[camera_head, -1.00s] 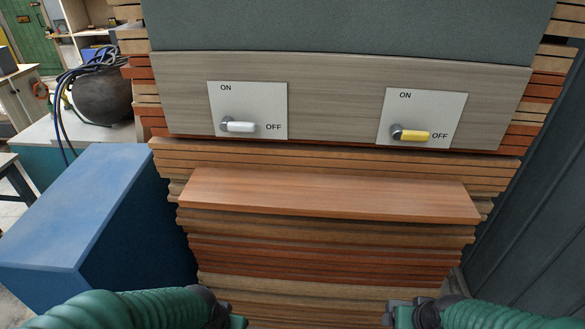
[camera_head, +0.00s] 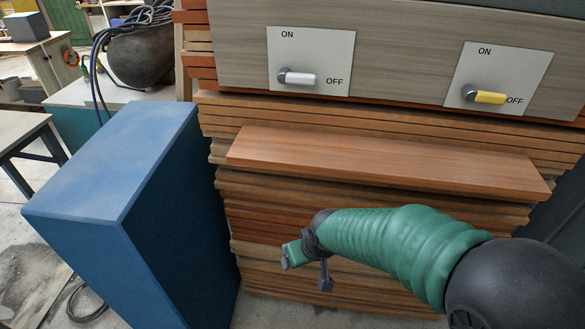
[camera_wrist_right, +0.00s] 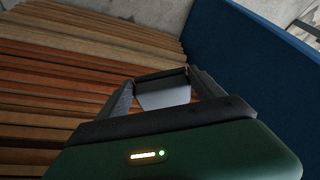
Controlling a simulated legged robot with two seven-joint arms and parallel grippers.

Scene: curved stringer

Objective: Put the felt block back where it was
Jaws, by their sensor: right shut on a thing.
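My right gripper (camera_head: 305,274) reaches in from the right, in front of the stacked boards and low beneath the ledge. In the right wrist view its two fingers (camera_wrist_right: 163,88) are shut on a small grey piece, which appears to be the felt block (camera_wrist_right: 163,96). The piece is held in the air between the fingertips, with a darker upper edge and a paler face. In the head view the felt block cannot be made out. My left gripper is out of view.
A reddish wooden ledge (camera_head: 380,160) juts from the board stack (camera_head: 270,225). Above it are a white-handled switch (camera_head: 298,78) and a yellow-handled switch (camera_head: 488,97), both pointing toward OFF. A blue box (camera_head: 115,165) stands close left of the gripper.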

